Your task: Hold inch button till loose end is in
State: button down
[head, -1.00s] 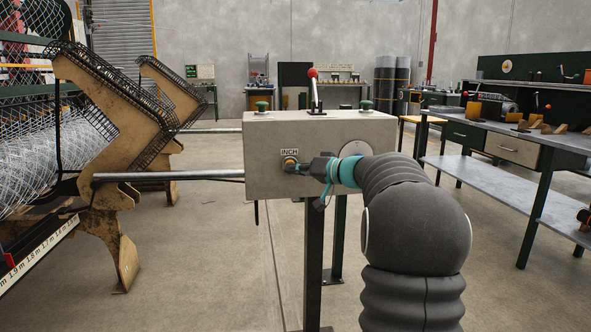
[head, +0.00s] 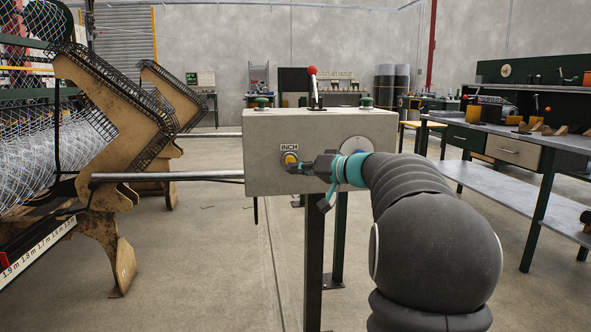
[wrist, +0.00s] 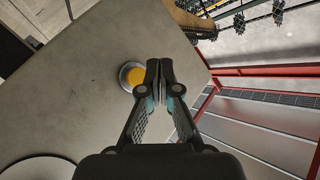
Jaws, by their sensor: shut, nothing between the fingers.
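The inch button (head: 290,159) is a yellow disc in a metal ring under the INCH label, on the front of a grey control box (head: 270,182). Woven chain-link mesh (head: 35,150) hangs at the left. I cannot make out the loose end.
The box has a red-knobbed lever (head: 313,72) and two green buttons on top, and a round white plate (head: 357,146) on its front. A metal rod (head: 165,177) runs left to the tan machine frame (head: 90,85). A workbench (head: 530,140) stands right; the floor between is open.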

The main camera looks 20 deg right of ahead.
jog(key=shift+s+a+b, duration=0.25)
jog(key=shift+s+b, duration=0.3)
jog(key=shift+s, duration=0.4)
dwell(1.0)
jog(key=s+a+f+g+h, duration=0.1)
jog(key=s+a+f+g, duration=0.3)
jog(key=s+a, duration=0.45)
jog(key=s+a+f+g+h, duration=0.1)
jog(key=s+a+f+g, duration=0.2)
jog(key=s+a+f, duration=0.6)
jog(key=s+f+g+h, duration=0.1)
jog(key=s+f+h, duration=0.2)
jog(key=s, duration=0.6)
jog(key=s+f+n+h, duration=0.1)
jog(key=s+f+h, duration=0.2)
jog(key=s+f, duration=0.4)
jog(key=shift+s+a+f+n+g, duration=0.3)
jog(key=shift+s+f+g, duration=0.1)
jog(key=shift+s, duration=0.6)
jog(key=shift+d, duration=0.1)
